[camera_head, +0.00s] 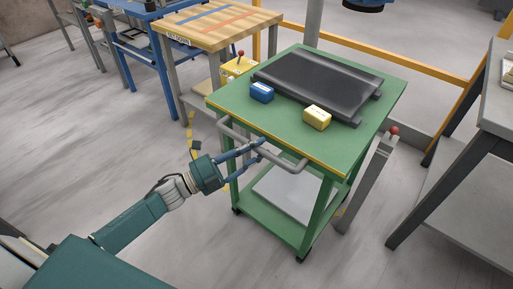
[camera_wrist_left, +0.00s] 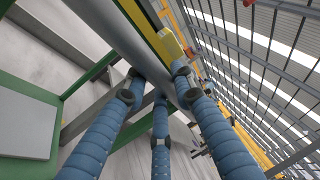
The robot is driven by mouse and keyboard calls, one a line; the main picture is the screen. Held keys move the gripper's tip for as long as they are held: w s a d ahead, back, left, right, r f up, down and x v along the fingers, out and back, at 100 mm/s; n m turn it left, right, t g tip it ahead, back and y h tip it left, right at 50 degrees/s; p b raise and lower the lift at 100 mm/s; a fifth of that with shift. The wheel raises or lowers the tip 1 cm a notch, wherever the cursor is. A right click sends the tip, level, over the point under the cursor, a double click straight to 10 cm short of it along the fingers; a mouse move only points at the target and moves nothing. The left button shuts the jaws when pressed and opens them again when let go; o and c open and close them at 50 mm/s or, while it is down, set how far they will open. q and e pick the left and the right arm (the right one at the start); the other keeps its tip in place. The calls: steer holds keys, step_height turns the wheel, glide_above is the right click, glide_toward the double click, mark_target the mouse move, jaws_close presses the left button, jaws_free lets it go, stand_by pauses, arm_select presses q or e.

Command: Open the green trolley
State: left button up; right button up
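The green trolley (camera_head: 235,103) stands right of centre in the head view, with a grey tubular handle (camera_head: 287,163) along its near side. The handle also shows in the left wrist view (camera_wrist_left: 128,36) as a thick grey bar. My left gripper (camera_head: 262,153) reaches it from the left, its blue fingers spread apart. In the left wrist view, the fingertips lie on both sides of the bar; whether they touch it is unclear. My right gripper is not in view.
A dark grey slab (camera_head: 315,80), a blue box (camera_head: 262,92) and a yellow box (camera_head: 317,118) sit on the trolley top. A wooden-topped table (camera_head: 215,22) stands behind left. A grey post with a red knob (camera_head: 370,175) and a grey table (camera_head: 495,115) are at right.

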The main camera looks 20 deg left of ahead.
arm_select(q)
steer(key=o, duration=0.5)
steer(key=shift+c, duration=0.2)
steer(key=v, duration=1.2)
steer(key=shift+f, duration=0.1)
